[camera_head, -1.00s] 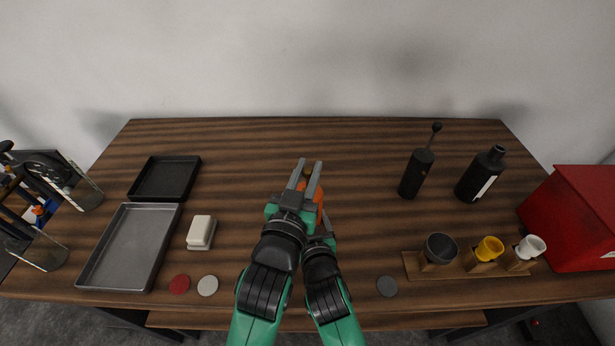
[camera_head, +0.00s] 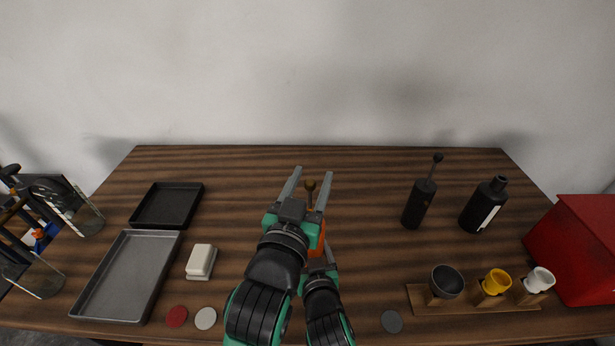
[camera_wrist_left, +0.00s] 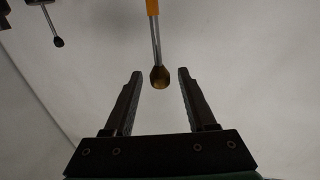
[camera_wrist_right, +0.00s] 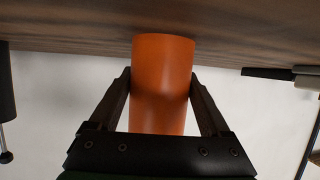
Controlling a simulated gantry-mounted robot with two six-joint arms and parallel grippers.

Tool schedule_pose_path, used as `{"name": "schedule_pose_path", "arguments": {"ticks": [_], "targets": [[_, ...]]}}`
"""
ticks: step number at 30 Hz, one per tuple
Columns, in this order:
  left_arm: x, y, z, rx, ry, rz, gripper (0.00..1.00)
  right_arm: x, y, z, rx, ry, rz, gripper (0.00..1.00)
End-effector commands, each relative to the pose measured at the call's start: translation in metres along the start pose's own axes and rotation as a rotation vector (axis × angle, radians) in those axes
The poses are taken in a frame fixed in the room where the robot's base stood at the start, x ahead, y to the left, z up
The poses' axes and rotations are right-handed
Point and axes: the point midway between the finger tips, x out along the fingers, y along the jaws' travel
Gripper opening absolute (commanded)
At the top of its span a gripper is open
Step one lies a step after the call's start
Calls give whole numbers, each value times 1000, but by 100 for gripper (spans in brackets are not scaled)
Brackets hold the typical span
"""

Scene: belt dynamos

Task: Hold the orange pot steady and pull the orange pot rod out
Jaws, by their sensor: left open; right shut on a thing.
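The orange pot (camera_head: 318,243) stands near the table's middle in the head view, mostly hidden behind my left gripper. In the right wrist view the orange pot (camera_wrist_right: 164,80) sits between the fingers of my right gripper (camera_wrist_right: 162,92), which is shut on it. In the head view that gripper is largely hidden behind the left arm. My left gripper (camera_head: 312,172) is open, its fingers spread on both sides of the rod's brass knob (camera_head: 310,186). The left wrist view shows the knob (camera_wrist_left: 160,77) and its thin rod between the open fingertips, with a gap on each side.
A black bottle with a rod (camera_head: 420,202) and a black labelled bottle (camera_head: 483,205) stand at the right. A wooden cup rack (camera_head: 415,297) and a red box (camera_head: 575,250) are at the right front. Trays (camera_head: 130,275) and a soap dish (camera_head: 201,262) lie left. The table's back is clear.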

Motion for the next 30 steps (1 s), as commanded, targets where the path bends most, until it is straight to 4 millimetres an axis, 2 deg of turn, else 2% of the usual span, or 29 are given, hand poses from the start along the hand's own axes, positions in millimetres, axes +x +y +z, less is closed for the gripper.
{"name": "schedule_pose_path", "arguments": {"ticks": [1,11,17,22,30], "targets": [[0,0,1,0,-1,0,56,1,1,8,-2,-17,3,0],[0,0,8,0,-5,-1,56,1,1,8,-2,-17,3,0],[0,0,40,0,-9,-1,56,1,1,8,-2,-17,3,0],[0,0,80,2,-10,-1,56,1,1,8,-1,-17,3,0],[-65,0,77,0,-2,0,56,1,1,8,-1,-17,4,0]]}}
